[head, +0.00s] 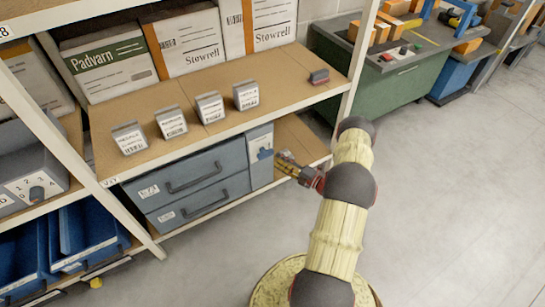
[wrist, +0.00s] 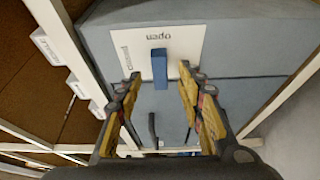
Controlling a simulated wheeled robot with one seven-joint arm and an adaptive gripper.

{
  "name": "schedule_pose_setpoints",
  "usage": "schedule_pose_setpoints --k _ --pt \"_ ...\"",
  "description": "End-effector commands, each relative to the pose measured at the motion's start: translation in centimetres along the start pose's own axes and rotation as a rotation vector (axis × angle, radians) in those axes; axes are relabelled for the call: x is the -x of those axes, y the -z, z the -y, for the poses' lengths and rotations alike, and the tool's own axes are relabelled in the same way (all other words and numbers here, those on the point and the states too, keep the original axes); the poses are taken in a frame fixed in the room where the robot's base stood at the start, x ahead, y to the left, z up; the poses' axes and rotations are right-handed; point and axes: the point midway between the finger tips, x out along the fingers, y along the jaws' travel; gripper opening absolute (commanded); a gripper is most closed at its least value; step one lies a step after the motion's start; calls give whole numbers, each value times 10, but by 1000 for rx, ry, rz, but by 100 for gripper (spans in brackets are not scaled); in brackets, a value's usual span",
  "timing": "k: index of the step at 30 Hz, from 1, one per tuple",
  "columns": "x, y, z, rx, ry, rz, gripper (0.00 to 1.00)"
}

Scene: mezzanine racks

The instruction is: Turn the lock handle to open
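The lock handle (wrist: 159,68) is a small blue bar on a white plate (wrist: 139,40) marked "open" and, seemingly, "closed". The lettering is upside down or sideways in the wrist view. There the bar runs up and down, its upper end just below "open". In the head view the blue handle (head: 264,154) shows small on the front of a grey-blue cabinet (head: 260,138). My gripper (wrist: 160,77) is open, with one fingertip on each side of the handle in the picture. It looks empty; gaps show on both sides. In the head view my gripper (head: 280,156) is just in front of the cabinet.
Two grey drawers (head: 190,182) with dark handles sit left of the cabinet. Several small labelled boxes stand on the shelf (head: 215,125) above. A white rack post (head: 352,60) stands to the right of the bay. The floor (head: 450,190) on the right is clear.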

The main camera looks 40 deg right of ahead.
Motion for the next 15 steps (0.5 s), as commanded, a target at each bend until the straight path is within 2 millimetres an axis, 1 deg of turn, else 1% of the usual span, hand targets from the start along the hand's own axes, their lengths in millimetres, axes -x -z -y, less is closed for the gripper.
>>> schedule_pose_setpoints --k 1,6,10,15 --pt "10 -1 0 -1 0 3 38" --pt "32 0 0 -1 1 2 38" --pt "40 0 0 0 0 0 38" --pt "42 0 0 0 0 -1 38"
